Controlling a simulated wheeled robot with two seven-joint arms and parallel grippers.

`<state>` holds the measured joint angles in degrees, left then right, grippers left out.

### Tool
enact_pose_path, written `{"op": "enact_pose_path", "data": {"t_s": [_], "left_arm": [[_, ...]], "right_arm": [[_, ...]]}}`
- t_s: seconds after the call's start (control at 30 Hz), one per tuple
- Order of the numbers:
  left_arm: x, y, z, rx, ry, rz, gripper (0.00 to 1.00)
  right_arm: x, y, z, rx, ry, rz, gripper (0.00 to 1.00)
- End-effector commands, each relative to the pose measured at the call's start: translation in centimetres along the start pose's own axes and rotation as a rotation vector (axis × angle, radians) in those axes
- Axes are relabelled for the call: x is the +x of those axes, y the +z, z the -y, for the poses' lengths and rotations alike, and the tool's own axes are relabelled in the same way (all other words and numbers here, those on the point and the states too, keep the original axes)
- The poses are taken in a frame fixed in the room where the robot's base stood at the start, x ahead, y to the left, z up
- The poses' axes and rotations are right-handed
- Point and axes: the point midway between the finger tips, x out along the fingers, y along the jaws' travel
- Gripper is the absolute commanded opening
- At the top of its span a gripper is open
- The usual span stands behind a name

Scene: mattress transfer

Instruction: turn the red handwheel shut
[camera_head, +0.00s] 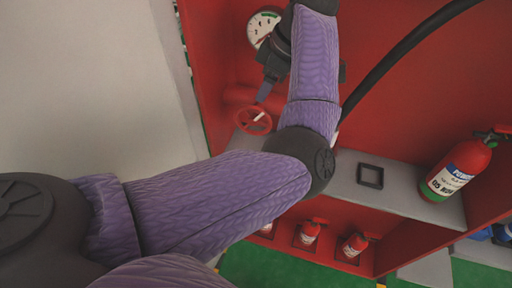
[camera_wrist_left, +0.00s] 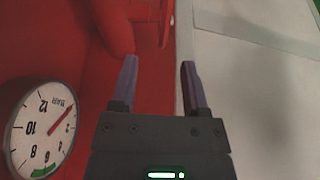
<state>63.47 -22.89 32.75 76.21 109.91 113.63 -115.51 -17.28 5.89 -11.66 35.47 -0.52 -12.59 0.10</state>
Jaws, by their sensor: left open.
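The red handwheel (camera_head: 253,121) sits on the red cabinet's left part, below the round gauge, with a pale mark or bar across it. My left gripper (camera_head: 265,92) is just above it in the head view, partly hidden by my own purple arm. In the left wrist view my left gripper (camera_wrist_left: 160,75) is open, with nothing between its two fingers. A red rounded part and a thin red rim (camera_wrist_left: 165,22) lie beyond the fingertips; the rim looks like the handwheel seen edge-on, apart from the fingers. My right gripper is not in view.
The pressure gauge (camera_head: 263,29) is above the wheel; it also shows in the left wrist view (camera_wrist_left: 42,128). A black hose (camera_head: 400,45) crosses the cabinet. A fire extinguisher (camera_head: 459,169) stands on the grey shelf (camera_head: 410,200) near a dark square frame (camera_head: 370,176). Smaller extinguishers stand below.

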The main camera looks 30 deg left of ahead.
Motion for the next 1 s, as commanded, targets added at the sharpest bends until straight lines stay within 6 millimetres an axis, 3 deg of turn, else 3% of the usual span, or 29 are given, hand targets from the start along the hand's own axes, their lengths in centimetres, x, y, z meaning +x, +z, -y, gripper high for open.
{"op": "enact_pose_path", "data": {"t_s": [0.03,0.13,0.23,0.53,0.87,1.0], "left_arm": [[0.5,0.3,0.1,-0.013,-0.001,-0.009,0.59],[0.7,0.2,0.3,-0.026,-0.002,-0.019,0.59],[2.9,0.3,0.3,-0.028,-0.004,-0.020,0.59],[8.6,-0.1,0.4,-0.024,-0.004,-0.018,0.59],[9.5,-0.3,0.3,-0.024,-0.001,-0.019,0.59],[9.5,-0.3,0.4,-0.024,-0.002,-0.019,0.33]], "right_arm": [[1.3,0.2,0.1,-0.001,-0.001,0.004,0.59],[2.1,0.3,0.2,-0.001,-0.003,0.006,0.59],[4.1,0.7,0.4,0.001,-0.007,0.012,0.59],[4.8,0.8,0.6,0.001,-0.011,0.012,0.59],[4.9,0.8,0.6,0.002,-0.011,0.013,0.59],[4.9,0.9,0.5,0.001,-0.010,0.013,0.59]]}}
